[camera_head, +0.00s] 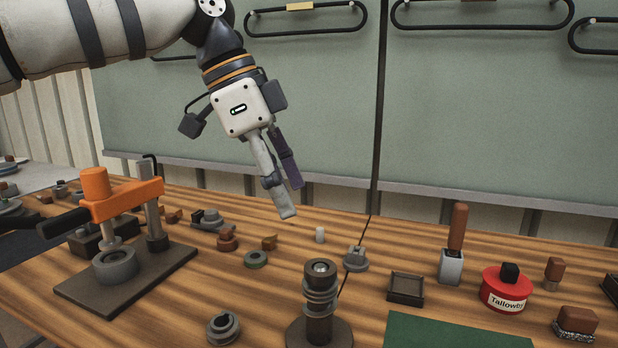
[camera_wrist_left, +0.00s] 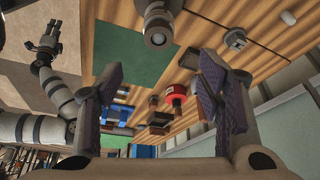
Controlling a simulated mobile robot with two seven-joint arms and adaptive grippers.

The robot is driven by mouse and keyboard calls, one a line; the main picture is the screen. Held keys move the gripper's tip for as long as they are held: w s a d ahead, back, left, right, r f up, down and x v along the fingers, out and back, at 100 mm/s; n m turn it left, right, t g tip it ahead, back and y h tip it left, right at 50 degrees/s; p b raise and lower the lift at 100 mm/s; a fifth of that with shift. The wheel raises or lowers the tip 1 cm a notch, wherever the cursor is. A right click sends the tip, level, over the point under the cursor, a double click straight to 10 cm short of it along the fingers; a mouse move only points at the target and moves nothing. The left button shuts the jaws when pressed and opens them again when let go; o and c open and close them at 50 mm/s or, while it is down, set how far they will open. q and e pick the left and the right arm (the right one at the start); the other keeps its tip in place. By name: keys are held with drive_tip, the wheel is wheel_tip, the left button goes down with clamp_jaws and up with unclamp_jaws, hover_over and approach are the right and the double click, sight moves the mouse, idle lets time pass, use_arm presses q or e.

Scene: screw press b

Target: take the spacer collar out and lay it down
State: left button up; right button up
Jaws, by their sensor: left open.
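The screw press, with an orange arm (camera_head: 120,196), stands at the left in the head view on a dark base plate (camera_head: 150,282). A grey ring-shaped piece (camera_head: 115,268) sits on the plate under the orange arm and looks like the spacer collar; how it is seated inside I cannot tell. My left gripper (camera_head: 291,198) is open and empty, pointing down above the table, right of the press and well apart from it. Its two fingers also show spread in the left wrist view (camera_wrist_left: 160,95). My right gripper (camera_wrist_left: 44,36) shows small at upper left there; its jaw state is unclear.
A ringed post (camera_head: 320,300) stands at the front, with a loose grey ring (camera_head: 223,328) left of it. A dark tray (camera_head: 405,289), red tin (camera_head: 505,290) and green mat (camera_head: 450,332) are at right. A green-grey board rises behind.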

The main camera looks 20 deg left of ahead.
sight(319, 265)
use_arm(q)
drive_tip(key=x, duration=1.1)
drive_tip(key=shift+s+f, duration=0.1)
drive_tip(key=shift+f, duration=0.1)
drive_tip(key=c, duration=1.3)
drive_tip(key=shift+o, duration=1.2)
drive_tip(key=c, duration=0.3)
drive_tip(key=shift+r, duration=0.15)
